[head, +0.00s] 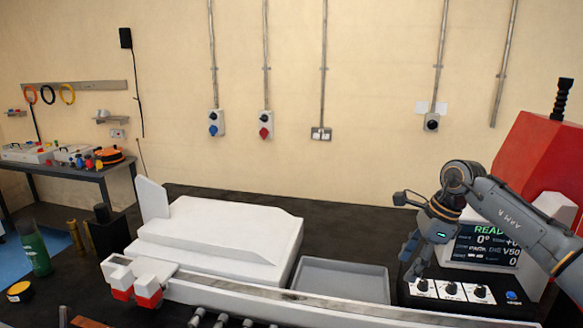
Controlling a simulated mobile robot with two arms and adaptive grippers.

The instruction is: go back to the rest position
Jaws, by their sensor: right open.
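My right arm comes in from the right. Its gripper (413,264) points down over the left part of the control panel (488,312) of the busbar bender (215,236). The fingers are apart with nothing seen between them. The fingertips are close to the left white dial (421,288); I cannot tell whether they touch it. The display (486,246) behind the gripper reads "READY" and is partly covered by my arm. My left gripper is not in view.
A red machine part (545,150) stands behind my right arm. A grey tray (343,279) lies left of the panel. A long pale rail (300,303) runs along the front. A green bottle (34,248) and a side table (75,168) are at left. Space above the tray is clear.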

